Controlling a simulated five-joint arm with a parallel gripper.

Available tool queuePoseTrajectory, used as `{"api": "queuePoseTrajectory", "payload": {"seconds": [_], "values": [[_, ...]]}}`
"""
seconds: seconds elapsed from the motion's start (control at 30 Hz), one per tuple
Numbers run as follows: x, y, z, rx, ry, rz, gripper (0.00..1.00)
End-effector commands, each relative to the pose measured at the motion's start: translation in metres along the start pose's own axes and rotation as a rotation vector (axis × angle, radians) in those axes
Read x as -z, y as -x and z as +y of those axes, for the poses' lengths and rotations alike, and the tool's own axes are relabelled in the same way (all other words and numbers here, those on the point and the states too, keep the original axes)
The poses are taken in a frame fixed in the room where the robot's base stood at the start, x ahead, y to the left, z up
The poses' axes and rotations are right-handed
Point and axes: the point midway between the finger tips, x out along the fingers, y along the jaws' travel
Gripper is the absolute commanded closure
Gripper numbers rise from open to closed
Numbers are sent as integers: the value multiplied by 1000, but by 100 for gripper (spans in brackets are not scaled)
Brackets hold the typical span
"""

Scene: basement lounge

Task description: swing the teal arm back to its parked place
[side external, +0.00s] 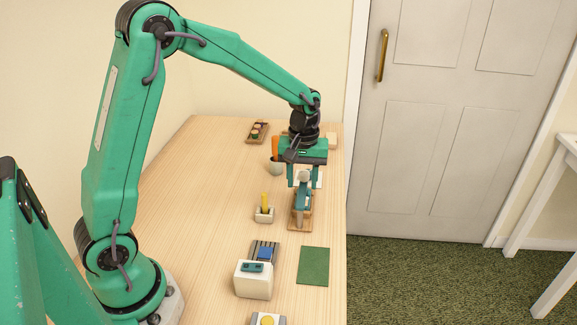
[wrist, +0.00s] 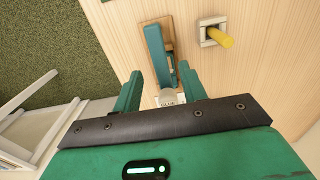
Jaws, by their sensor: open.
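A teal arm (side external: 303,199) lies lengthwise along a narrow wooden base (side external: 294,222) near the table's right edge. The arm also shows in the wrist view (wrist: 157,57), with the wooden base (wrist: 167,24) under it. My gripper (side external: 305,186) is over the far end of the base, pointing down. In the wrist view its fingers (wrist: 160,70) are apart, one on each side of the teal arm's near end. I cannot tell whether either touches it.
A pale block with a yellow peg (side external: 265,212) stands left of the base. A cup with an orange item (side external: 276,167) and a small tray (side external: 257,133) are farther back. A white box (side external: 253,281) and a green mat (side external: 313,266) are in front. Bare tabletop (side external: 205,190) lies to the left.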

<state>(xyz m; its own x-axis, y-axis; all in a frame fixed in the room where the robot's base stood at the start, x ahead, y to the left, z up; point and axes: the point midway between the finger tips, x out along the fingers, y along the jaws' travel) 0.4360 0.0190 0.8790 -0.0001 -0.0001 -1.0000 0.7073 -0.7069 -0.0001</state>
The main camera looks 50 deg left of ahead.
Motion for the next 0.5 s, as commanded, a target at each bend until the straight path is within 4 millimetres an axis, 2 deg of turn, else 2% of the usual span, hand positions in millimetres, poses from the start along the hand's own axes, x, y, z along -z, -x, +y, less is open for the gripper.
{"api": "queuePoseTrajectory", "payload": {"seconds": [0.2,0.5], "values": [[0,-24,0,2,0,-2,58],[0,-32,0,0,0,0,58]]}}
